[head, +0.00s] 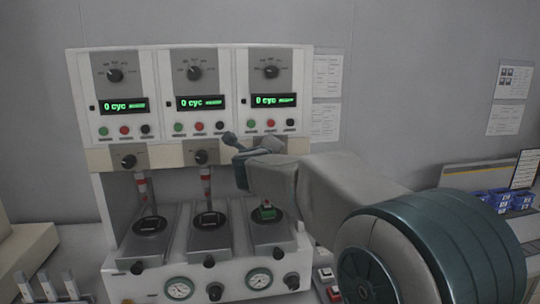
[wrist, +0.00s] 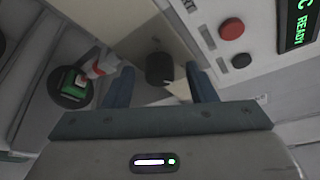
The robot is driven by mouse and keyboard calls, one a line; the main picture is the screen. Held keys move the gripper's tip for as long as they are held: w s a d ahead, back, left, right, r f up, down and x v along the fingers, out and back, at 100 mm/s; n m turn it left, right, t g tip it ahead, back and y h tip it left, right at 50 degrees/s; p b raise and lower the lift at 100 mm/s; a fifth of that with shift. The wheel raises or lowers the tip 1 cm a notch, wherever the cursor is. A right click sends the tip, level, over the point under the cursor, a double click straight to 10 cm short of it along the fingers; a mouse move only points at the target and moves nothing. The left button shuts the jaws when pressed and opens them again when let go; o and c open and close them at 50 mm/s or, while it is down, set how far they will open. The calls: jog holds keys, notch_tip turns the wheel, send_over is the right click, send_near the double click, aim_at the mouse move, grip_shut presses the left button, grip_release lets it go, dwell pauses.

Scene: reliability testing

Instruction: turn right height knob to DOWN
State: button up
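The right height knob (wrist: 159,69) is a dark round knob on the beige panel of the right station. In the wrist view it appears between the two blue-grey fingers of my gripper (wrist: 158,78), with a gap on each side. The fingers are apart and hold nothing. The knob's DOWN marking and its pointer cannot be read. In the head view my gripper (head: 238,152) is in front of the right station's beige panel and hides this knob. The matching left (head: 128,161) and middle (head: 201,157) height knobs are visible.
Above are green displays (head: 274,100), upper dials (head: 271,72) and small coloured buttons. A red button (wrist: 232,30) is close to the right finger. Below, a green piece (head: 267,212) sits on the right station's plate, under a red-marked plunger (wrist: 100,66). Gauges (head: 259,279) line the front.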

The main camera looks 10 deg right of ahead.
jog(key=v, duration=1.4)
jog(key=shift+w, duration=0.1)
jog(key=s+a+f+n+g+y+p, duration=0.15)
jog(key=s+f+n+y, duration=0.3)
jog(key=n, duration=0.55)
jog(key=s+a+f+n+g+y+p, duration=0.1)
jog(key=s+a+f+n+g+y, duration=0.2)
jog(key=f+n, duration=0.5)
jog(key=s+d+f+n+g+h, duration=0.1)
jog(key=s+d+f+n+g, duration=0.2)
jog(key=s, duration=0.5)
jog(key=s+d+f+n+g+h, duration=0.1)
jog(key=s+d+f+n+g, duration=0.3)
jog(key=s+d+f+n, duration=0.2)
jog(key=shift+s+d+f+n, duration=0.3)
jog(key=shift+s+d+f, duration=0.4)
jog(key=shift+s+f, duration=0.3)
